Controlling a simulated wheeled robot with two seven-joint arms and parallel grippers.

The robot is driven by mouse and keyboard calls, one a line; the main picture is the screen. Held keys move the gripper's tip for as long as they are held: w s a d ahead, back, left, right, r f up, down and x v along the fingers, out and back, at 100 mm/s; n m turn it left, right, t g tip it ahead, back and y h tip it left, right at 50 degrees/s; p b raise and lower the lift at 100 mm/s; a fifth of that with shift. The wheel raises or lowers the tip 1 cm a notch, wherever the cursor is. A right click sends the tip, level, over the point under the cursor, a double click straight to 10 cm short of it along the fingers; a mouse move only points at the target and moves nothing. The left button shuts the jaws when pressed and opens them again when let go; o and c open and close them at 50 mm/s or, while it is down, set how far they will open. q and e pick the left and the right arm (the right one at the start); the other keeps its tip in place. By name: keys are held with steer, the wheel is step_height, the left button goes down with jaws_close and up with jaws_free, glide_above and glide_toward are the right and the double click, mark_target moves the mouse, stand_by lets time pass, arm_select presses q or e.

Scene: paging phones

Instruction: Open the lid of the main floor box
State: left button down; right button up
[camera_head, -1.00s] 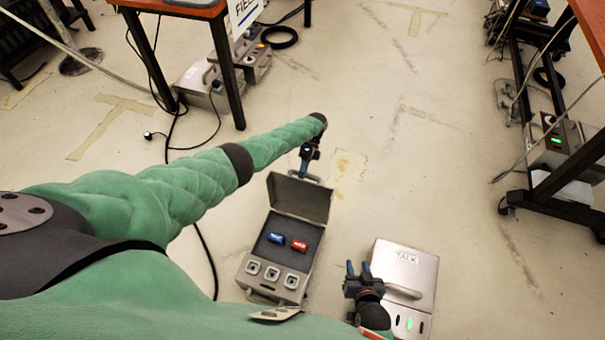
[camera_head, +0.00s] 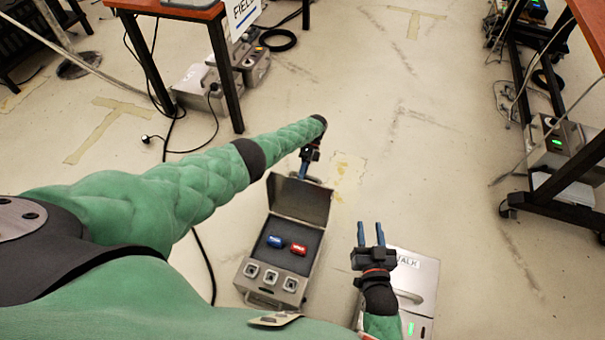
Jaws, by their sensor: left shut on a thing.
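The main floor box (camera_head: 258,296) is a grey metal case on the floor, with a dark inside holding a blue piece (camera_head: 275,241) and a red piece (camera_head: 299,249). Its lid (camera_head: 300,198) stands open at the far side, roughly upright. My left gripper (camera_head: 303,176) is at the lid's far top edge, shut on the lid; its fingertips are partly hidden.
The silver case marked TALK (camera_head: 420,275) lies right of the box, partly hidden by my right arm. A red-topped table (camera_head: 190,8) with cases beneath stands at upper left. A black rack (camera_head: 568,180) stands at right. The floor beyond the box is clear.

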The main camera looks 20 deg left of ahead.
arm_select(q)
steer(key=shift+s+f, duration=0.15)
steer(key=shift+f, duration=0.15)
arm_select(e)
steer(key=shift+f, duration=0.1)
arm_select(q)
steer(key=c, duration=1.3)
jaws_free()
arm_select(e)
steer(key=shift+w, duration=0.1)
arm_select(q)
steer(key=shift+w+r, duration=0.15)
steer(key=shift+w, duration=0.05)
